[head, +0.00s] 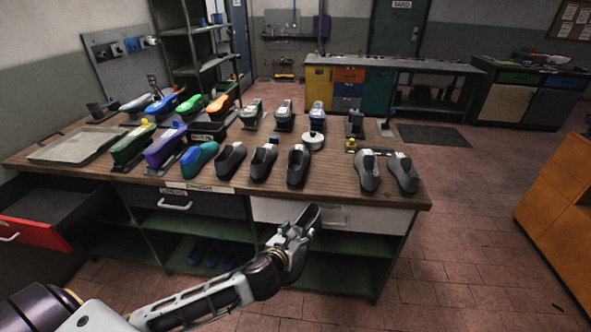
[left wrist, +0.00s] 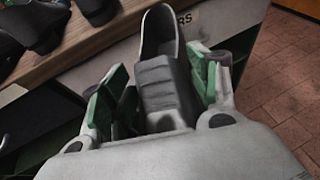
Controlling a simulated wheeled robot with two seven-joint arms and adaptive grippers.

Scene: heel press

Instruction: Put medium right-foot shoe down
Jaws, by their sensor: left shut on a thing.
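My left gripper (head: 289,240) is shut on a dark grey shoe (head: 309,217) in front of the bench's front edge, by the white drawer. In the left wrist view the shoe (left wrist: 165,85) sits between the green-padded fingers (left wrist: 160,95), its open heel end pointing away from the palm. I cannot tell its size or which foot it is for. Other grey shoes stand on the bench: one at the left (head: 231,160), one beside it (head: 264,162), one in the middle (head: 299,165), and a pair at the right (head: 368,172). My right gripper is not in view.
The wooden bench (head: 335,190) carries several coloured shoe lasts, a grey tray (head: 78,146) at the left and a round white-topped item (head: 313,141). A red drawer (head: 38,214) stands open at the left. Bare bench top shows between the middle shoe and the right pair. An orange cabinet (head: 560,190) stands at right.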

